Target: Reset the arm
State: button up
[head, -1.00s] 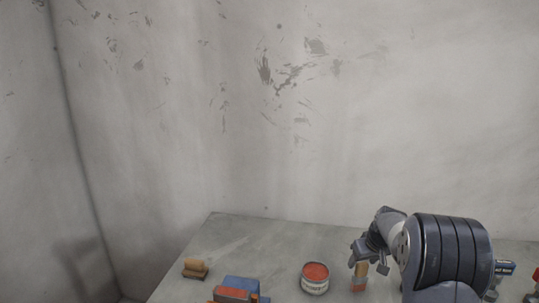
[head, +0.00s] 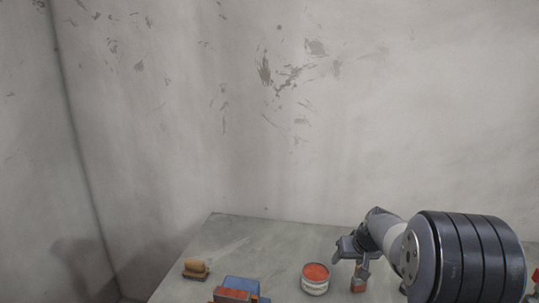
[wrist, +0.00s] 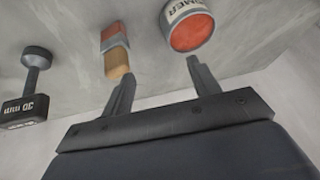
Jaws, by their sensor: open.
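My gripper (head: 352,250) is above the grey table in the head view, with my arm reaching in from the lower right. In the wrist view my gripper (wrist: 160,72) has its two fingers spread wide apart, with nothing between them. A brush-like thing with red, grey and tan parts (wrist: 116,50) lies beyond the left finger; in the head view it shows (head: 359,282) just below the gripper, partly hidden. An open tin of red stuff (wrist: 190,28) is beyond the right finger. In the head view the tin (head: 315,279) stands left of the gripper.
The grey table (head: 265,240) is bare at the back, against a stained wall. A tan block-like brush (head: 195,268) sits at left, and blue and red things (head: 238,292) at the front edge.

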jog(key=s+f+m+t+h+p, duration=0.1)
jog(key=s+f+m, duration=0.3)
jog(key=s, duration=0.7)
jog(key=shift+f+m+t+h+p, duration=0.35)
jog(key=shift+m+t, duration=0.15)
jog(key=shift+m, duration=0.2)
jog(key=shift+s+f, duration=0.1)
jog(key=shift+s, duration=0.1)
